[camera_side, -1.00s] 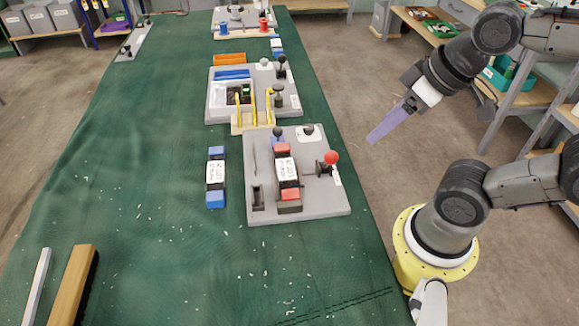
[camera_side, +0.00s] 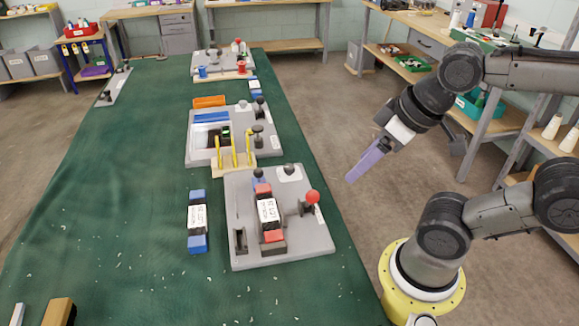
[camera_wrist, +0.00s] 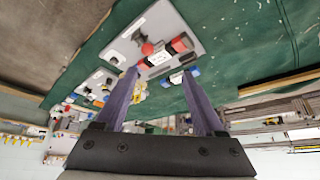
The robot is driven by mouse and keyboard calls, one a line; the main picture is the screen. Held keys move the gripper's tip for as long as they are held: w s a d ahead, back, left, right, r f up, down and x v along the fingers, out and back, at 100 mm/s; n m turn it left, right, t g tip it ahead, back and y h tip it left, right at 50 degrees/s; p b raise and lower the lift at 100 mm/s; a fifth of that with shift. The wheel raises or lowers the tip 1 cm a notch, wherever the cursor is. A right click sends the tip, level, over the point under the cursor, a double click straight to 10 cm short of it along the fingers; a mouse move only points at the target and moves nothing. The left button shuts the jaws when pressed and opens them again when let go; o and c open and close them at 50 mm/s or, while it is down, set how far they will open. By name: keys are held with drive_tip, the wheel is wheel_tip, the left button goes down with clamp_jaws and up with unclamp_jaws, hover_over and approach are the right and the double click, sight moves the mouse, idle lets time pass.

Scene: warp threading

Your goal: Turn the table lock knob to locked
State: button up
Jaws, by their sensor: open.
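My gripper (camera_side: 366,163) has purple fingers and hangs in the air to the right of the table, above and right of the near grey plate (camera_side: 292,246). In the wrist view my gripper (camera_wrist: 160,72) shows two fingers spread apart with nothing held. The near plate carries a red ball-topped lever (camera_side: 312,197), a dark round knob (camera_side: 259,174) and a pale-based knob (camera_side: 289,171). A narrow grey panel (camera_side: 114,88) with small black knobs lies at the far left of the table. I cannot tell which knob is the table lock, or its setting.
A red-and-black labelled block (camera_side: 267,210) sits on the near plate; a blue-ended one (camera_side: 197,217) lies left of it. Yellow hooks (camera_side: 235,150) stand on a wooden block before the middle station (camera_side: 195,150). The green table (camera_side: 120,210) is largely clear at left.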

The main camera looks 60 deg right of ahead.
drive_tip(key=w+d+r+n, duration=0.1)
drive_tip(key=w+r+n, duration=0.2)
drive_tip(key=w+r, duration=0.4)
drive_tip(key=g, duration=0.6)
hover_over(289, 166)
wheel_tip(289, 166, down, 16)
drive_tip(key=f, duration=0.1)
drive_tip(key=shift+m, duration=0.4)
wheel_tip(289, 166, down, 13)
drive_tip(key=shift+s+r, duration=0.1)
clamp_jaws()
